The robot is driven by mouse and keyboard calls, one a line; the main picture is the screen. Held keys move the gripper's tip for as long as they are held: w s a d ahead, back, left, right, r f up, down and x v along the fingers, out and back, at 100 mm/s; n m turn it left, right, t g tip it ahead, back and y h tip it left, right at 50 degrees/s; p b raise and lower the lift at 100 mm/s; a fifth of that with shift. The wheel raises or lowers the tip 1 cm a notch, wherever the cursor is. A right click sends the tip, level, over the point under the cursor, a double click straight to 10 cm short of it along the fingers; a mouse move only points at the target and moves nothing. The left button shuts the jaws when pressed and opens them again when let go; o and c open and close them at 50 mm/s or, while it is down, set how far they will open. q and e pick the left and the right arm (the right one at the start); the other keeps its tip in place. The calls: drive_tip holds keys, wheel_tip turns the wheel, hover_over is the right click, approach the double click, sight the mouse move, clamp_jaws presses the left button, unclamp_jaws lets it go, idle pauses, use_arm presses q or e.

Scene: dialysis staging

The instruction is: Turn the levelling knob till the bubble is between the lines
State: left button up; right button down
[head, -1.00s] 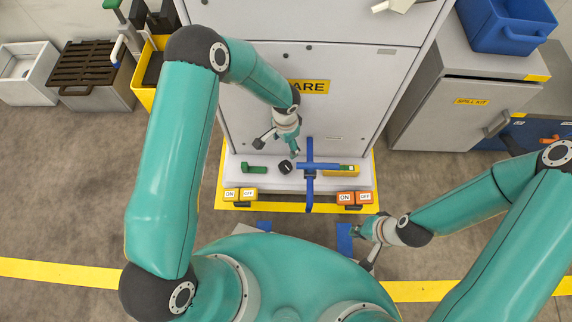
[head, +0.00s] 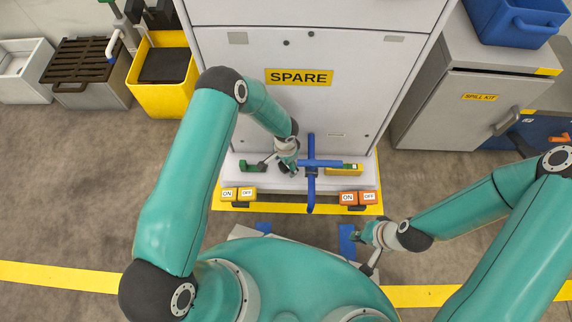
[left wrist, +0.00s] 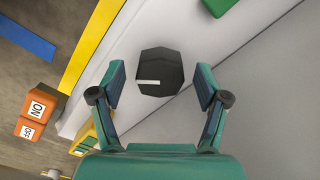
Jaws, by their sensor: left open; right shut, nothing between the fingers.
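The levelling knob (left wrist: 160,72) is black and many-sided with a white mark, on the pale ledge of the SPARE cabinet. My left gripper (left wrist: 160,82) is open, one finger on each side of the knob, with a visible gap at both sides. In the head view, my left gripper (head: 280,166) is over the ledge and largely covers the knob. A yellow block with a green window (head: 345,169), seemingly the bubble level, sits right of the blue handle; the bubble is too small to make out. My right gripper (head: 362,248) is shut and empty, low at the right, away from the ledge.
A blue cross-shaped handle (head: 311,180) stands just right of my left gripper. A green block (head: 252,167) lies to its left. Yellow (head: 239,195) and orange (head: 358,198) ON/OFF switches line the front edge.

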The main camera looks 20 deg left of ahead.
use_arm(q)
drive_tip(key=shift+f, duration=0.15)
drive_tip(key=c, duration=1.2)
drive_tip(key=shift+o, duration=0.2)
drive_tip(key=shift+d+m, duration=0.1)
drive_tip(key=shift+m, duration=0.2)
drive_tip(key=shift+m+b, duration=0.65)
drive_tip(key=shift+m, duration=0.25)
drive_tip(key=m+b, duration=0.1)
drive_tip(key=m, duration=0.6)
drive_tip(key=shift+m, duration=1.5)
